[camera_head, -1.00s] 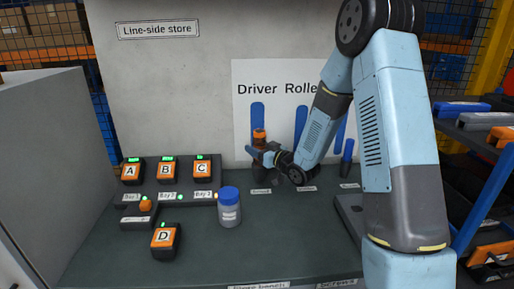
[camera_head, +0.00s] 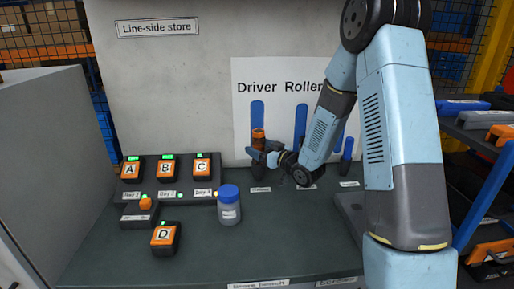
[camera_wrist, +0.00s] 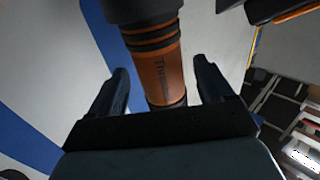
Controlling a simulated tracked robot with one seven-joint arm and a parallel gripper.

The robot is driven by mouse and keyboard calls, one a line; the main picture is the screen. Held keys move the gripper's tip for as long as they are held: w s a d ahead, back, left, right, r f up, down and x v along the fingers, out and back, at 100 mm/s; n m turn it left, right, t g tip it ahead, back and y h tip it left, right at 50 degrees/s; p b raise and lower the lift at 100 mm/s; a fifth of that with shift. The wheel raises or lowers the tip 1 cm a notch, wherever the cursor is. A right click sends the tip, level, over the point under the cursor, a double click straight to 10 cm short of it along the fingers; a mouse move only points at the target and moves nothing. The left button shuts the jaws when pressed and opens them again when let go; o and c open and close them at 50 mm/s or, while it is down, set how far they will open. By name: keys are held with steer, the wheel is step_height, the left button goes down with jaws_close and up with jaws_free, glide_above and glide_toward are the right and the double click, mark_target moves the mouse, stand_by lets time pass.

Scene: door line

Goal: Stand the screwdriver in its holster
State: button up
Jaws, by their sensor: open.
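The screwdriver (camera_head: 258,138) has an orange handle with dark bands and stands upright in front of the left blue outline on the "Driver Roller" board. My gripper (camera_head: 259,154) is around the handle, with its jaws open. In the wrist view the handle (camera_wrist: 158,65) lies between the two dark fingers of my gripper (camera_wrist: 160,80), with a gap on each side. Below the gripper a dark holster (camera_head: 260,174) stands on the bench at the left label. My gripper hides where screwdriver and holster meet, so I cannot tell how deep it sits.
A blue-capped jar (camera_head: 229,205), lettered orange-and-black batteries (camera_head: 165,237) and a charger bank (camera_head: 168,192) occupy the left of the bench (camera_head: 205,262). The bench front middle is clear.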

steer(key=v, duration=1.2)
steer(key=s+d+r+m+g+h, duration=0.2)
steer(key=s+d+r+m+h, duration=0.25)
steer(key=d+r+h, duration=0.55)
steer(key=s+a+r+m+g, duration=0.1)
steer(key=s+r+g, duration=0.2)
steer(key=s, duration=0.8)
steer(key=s+a+r+m+g+h, duration=0.1)
steer(key=s+r+m+g, duration=0.1)
steer(key=s, duration=1)
step_height(320, 180, up, 2)
steer(key=shift+r+g+h, duration=0.25)
steer(key=shift+g+h, duration=0.05)
steer(key=shift+g, duration=0.3)
steer(key=shift+s+a, duration=0.1)
steer(key=shift+s, duration=0.1)
